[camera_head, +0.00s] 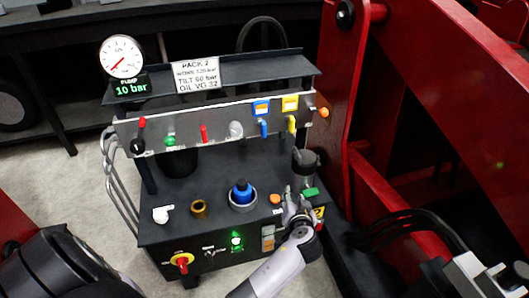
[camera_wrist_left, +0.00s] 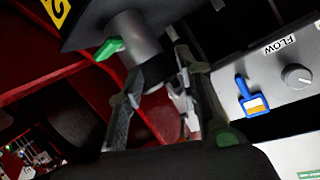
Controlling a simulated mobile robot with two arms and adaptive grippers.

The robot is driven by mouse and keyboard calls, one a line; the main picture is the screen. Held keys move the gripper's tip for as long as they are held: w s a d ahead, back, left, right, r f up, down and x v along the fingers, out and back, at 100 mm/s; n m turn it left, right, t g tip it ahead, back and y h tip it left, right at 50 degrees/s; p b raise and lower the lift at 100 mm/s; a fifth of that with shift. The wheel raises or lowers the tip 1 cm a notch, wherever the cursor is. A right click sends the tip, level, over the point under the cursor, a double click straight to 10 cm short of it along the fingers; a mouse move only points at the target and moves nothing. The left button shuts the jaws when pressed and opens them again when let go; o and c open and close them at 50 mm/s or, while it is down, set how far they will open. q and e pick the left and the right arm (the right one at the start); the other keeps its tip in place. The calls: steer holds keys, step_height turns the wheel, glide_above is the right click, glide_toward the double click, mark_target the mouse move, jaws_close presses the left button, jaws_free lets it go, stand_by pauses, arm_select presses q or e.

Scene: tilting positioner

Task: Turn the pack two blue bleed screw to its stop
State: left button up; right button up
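Pack two is a dark bench unit with a sign reading PACK 2 (camera_head: 196,73). Two blue parts show on it: a blue-capped knob (camera_head: 242,191) in a grey ring on the deck, and a small blue handle (camera_head: 263,128) on the upper panel. I cannot tell which is the bleed screw. The blue handle also shows in the left wrist view (camera_wrist_left: 250,98). My left gripper (camera_head: 296,196) is over the deck's right side, right of the blue-capped knob, by a grey cylinder (camera_head: 306,166). In the left wrist view its fingers (camera_wrist_left: 158,85) are apart near this cylinder (camera_wrist_left: 132,35).
A green lever (camera_head: 311,192) is at the cylinder's foot. The panel has red, green and yellow handles and a FLOW knob (camera_wrist_left: 297,77). A gauge (camera_head: 121,57) above reads 10 bar. Red steel framework (camera_head: 345,100) stands close on the right. A red-yellow switch (camera_head: 182,262) is in front.

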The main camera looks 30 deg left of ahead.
arm_select(q)
step_height(320, 180, up, 8)
steer(key=w+a+f+n+y+b, duration=0.1)
steer(key=a+n+y+b, duration=0.2)
steer(key=n+y+b, duration=0.3)
steer(key=n, duration=0.1)
glide_toward(265, 126)
steer(key=b+x, duration=0.1)
steer(key=x, duration=0.8)
steer(key=shift+s, duration=0.1)
steer(key=shift+w+a, duration=0.35)
steer(key=shift+a, duration=0.05)
arm_select(e)
steer(key=w+a+r+t, duration=0.1)
steer(key=w+r+t, duration=0.2)
steer(key=r, duration=0.3)
steer(key=shift+w+r+t+y, duration=0.25)
steer(key=shift+w+t+y, duration=0.05)
steer(key=shift+w+y, duration=0.1)
arm_select(q)
steer(key=shift+c, duration=0.6)
arm_select(e)
steer(key=shift+s, duration=0.1)
arm_select(q)
jaws_close()
arm_select(e)
steer(key=shift+a, duration=0.1)
